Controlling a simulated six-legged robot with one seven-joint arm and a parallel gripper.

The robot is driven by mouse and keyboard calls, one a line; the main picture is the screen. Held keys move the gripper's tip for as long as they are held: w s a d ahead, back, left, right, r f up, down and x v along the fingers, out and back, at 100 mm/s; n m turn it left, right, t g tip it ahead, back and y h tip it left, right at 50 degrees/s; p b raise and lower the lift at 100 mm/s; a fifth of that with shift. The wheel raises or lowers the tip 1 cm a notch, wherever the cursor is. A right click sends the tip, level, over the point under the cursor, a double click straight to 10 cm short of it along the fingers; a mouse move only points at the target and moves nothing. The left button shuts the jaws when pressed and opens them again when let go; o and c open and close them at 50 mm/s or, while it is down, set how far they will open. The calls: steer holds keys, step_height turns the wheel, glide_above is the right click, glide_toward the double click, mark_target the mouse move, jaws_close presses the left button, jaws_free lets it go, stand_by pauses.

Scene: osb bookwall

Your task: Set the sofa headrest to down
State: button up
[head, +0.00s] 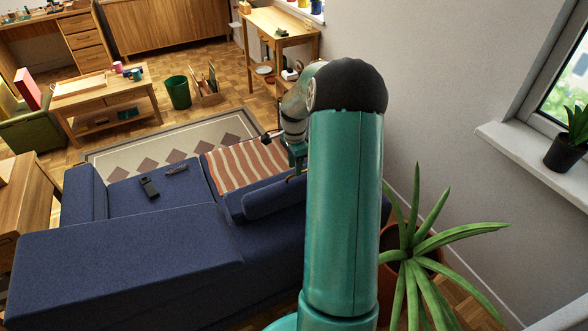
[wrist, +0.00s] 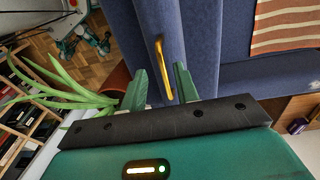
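The blue sofa (head: 140,240) stands below me in the head view, seen from behind. Its headrest (head: 272,198) is a padded blue bar at the right end of the backrest, partly hidden by my arm; I cannot tell its exact angle. In the wrist view a curved gold handle (wrist: 161,62) stands out from the blue upholstery (wrist: 200,40). My gripper (wrist: 160,70) is open, its two green fingers on either side of the handle's lower end in the picture. I cannot tell whether they touch it. In the head view the fingers are mostly hidden behind my arm.
A potted plant (head: 430,255) stands close to my arm's right, by the wall. A wooden side table (head: 280,30) stands beyond the sofa.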

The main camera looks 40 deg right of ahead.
mark_target(300, 185)
steer(key=shift+w+f, duration=0.1)
steer(key=shift+f, duration=1.05)
steer(key=shift+c, duration=0.4)
jaws_close()
steer(key=shift+a, duration=0.1)
